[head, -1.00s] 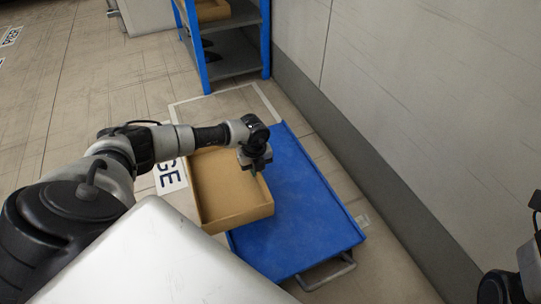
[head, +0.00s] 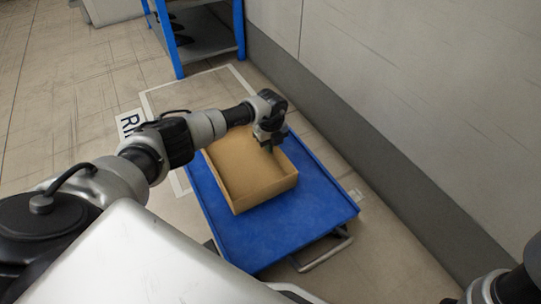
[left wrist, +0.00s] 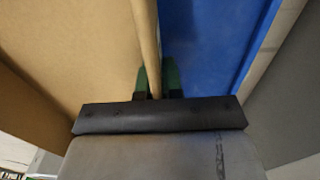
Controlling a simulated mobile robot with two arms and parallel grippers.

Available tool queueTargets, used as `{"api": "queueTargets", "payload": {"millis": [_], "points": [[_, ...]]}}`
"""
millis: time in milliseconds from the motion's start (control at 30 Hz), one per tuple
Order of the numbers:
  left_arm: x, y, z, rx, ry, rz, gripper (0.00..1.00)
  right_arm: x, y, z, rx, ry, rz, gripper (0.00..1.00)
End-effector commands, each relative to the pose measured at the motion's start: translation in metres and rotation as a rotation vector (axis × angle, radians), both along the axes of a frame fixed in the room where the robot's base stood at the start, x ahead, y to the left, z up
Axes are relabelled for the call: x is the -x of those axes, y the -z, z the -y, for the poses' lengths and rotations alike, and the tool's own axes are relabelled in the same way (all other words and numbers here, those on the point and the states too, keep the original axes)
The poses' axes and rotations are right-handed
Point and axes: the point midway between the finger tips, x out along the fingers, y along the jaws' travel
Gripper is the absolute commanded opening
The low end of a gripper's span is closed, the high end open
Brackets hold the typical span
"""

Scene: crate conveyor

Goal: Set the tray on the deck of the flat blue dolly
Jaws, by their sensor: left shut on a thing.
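The tan tray (head: 250,178) is over the middle of the flat blue dolly (head: 318,212) in the head view, with blue deck showing around it. I cannot tell whether its underside touches the deck. My left gripper (head: 268,146) is at the tray's right wall. In the left wrist view the green fingertips (left wrist: 158,80) are on either side of the tray's wall (left wrist: 146,40), shut on it. The blue deck (left wrist: 205,45) lies beyond that wall. My right gripper is not in view; only part of the right arm shows at the lower right.
A blue shelf rack (head: 172,40) stands at the back. A grey wall (head: 420,90) runs along the right, close to the dolly. A white floor outline (head: 150,103) surrounds the dolly's far end. The dolly's metal handle (head: 325,252) is at the near end.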

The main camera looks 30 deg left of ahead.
Motion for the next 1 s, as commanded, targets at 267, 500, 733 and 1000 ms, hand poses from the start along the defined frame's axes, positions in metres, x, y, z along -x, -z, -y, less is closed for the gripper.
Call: {"api": "queueTargets", "payload": {"millis": [267,500,733,1000], "points": [[0.001,0.038,0.0,-0.001,0.0,-0.001,0.0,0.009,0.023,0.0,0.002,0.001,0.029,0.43],[0.001,0.035,0.0,-0.001,0.0,-0.001,0.0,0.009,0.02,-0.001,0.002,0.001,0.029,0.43],[0.001,0.038,0.0,0.0,0.0,-0.001,0.23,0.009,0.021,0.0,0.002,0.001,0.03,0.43],[0.001,0.038,0.0,0.0,0.0,-0.001,0.32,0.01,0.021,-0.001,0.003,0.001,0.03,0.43]]}}
